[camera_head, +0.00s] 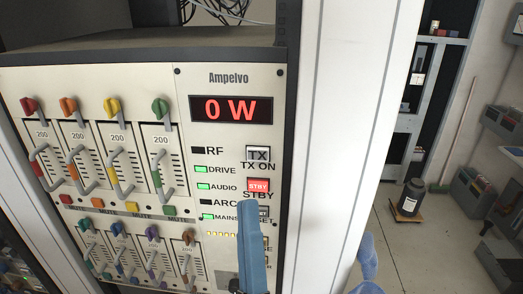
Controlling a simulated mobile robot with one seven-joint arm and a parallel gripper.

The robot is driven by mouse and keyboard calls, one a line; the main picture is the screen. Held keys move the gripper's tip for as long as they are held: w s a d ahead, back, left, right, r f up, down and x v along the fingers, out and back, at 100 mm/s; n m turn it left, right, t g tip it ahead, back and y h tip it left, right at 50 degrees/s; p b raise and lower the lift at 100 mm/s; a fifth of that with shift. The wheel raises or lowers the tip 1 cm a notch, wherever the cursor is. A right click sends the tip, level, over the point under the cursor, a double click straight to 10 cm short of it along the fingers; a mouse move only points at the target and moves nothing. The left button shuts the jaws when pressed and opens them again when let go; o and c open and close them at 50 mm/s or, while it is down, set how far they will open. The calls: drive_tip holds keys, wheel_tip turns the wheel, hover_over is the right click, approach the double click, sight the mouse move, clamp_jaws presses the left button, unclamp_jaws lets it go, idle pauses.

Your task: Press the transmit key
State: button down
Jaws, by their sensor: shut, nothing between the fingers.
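The transmit key (257,154) is a pale square button marked TX, with TX ON printed under it, on the right side of the Ampelvo rack panel (228,130). It looks unlit. Below it a red lit key (258,186) is marked STBY. The display (231,110) above reads 0 W in red. My gripper (248,205) shows as a blue narrow shape in front of the lower panel, its tip just below the STBY key and below the transmit key. It is shut and empty. It hides part of the lower keys. I cannot tell whether it touches the panel.
Coloured toggle knobs and handles (113,105) fill the panel's left side. Drive, audio and mains lamps (203,187) are green; RF and ARC lamps are dark. A white rack side (345,130) stands right of the panel. Open floor with a dark canister (409,198) lies farther right.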

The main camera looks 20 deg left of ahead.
sight(258, 154)
drive_tip(key=shift+w+a+b, duration=0.35)
drive_tip(key=shift+w+a, duration=0.05)
drive_tip(key=shift+w, duration=1)
drive_tip(key=shift+w+a+b, duration=0.35)
drive_tip(key=shift+w+a, duration=0.05)
drive_tip(key=shift+w, duration=1.05)
drive_tip(key=shift+w+a+b, duration=0.35)
drive_tip(key=shift+w+a, duration=0.05)
drive_tip(key=shift+w, duration=1)
drive_tip(key=shift+w, duration=0.15)
drive_tip(key=shift+w+a+b, duration=0.1)
drive_tip(key=shift+w+b, duration=0.15)
drive_tip(key=shift+b, duration=0.05)
drive_tip(key=shift+w+a, duration=0.1)
drive_tip(key=shift+w, duration=0.2)
drive_tip(key=shift+s, duration=0.1)
drive_tip(key=shift+s+d, duration=0.25)
drive_tip(key=shift+s, duration=0.4)
